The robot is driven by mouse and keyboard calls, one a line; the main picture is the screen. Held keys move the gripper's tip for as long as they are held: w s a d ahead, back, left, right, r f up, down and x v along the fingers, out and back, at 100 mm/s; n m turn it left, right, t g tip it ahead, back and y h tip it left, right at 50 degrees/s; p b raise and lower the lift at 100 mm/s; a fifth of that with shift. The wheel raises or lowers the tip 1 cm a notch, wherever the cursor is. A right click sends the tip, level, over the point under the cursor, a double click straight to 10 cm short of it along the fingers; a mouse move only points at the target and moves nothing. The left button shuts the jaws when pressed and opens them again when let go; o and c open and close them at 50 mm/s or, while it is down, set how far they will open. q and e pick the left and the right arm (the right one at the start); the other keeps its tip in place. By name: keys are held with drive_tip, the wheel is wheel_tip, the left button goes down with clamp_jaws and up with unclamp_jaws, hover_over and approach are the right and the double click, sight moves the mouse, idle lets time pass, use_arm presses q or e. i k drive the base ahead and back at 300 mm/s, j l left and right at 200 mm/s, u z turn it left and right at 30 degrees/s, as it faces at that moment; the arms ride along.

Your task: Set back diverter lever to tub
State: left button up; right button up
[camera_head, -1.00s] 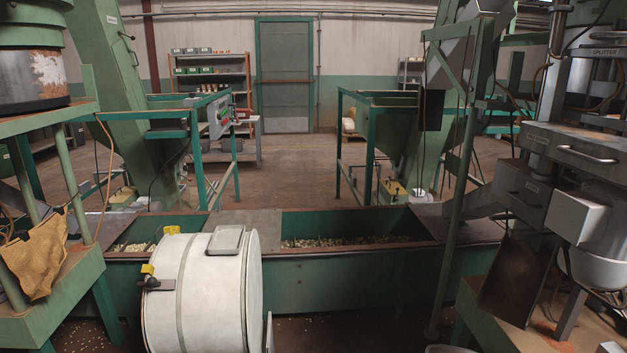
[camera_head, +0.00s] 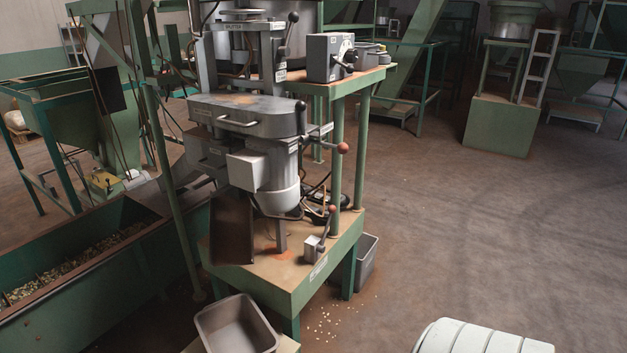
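A splitter machine (camera_head: 255,115) stands on a green bench (camera_head: 330,255) in the middle of the view. A small lever with a reddish ball knob (camera_head: 327,225) rises from a grey block at the bench's front right corner, leaning slightly right. Another lever with a reddish knob (camera_head: 342,148) sticks out to the right of the machine's body. I cannot read which one is the diverter lever. An open grey tub (camera_head: 238,326) sits low in front of the bench, and another grey bin (camera_head: 366,262) stands at its right side.
A dark chute plate (camera_head: 233,228) hangs at the machine's left. A green trough (camera_head: 90,262) with nuts runs along the left. A control box (camera_head: 330,57) sits on the upper shelf. Pale bits lie on the floor by the bench. The floor at right is largely clear.

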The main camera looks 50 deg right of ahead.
sight(332, 209)
drive_tip(key=z, duration=1.8)
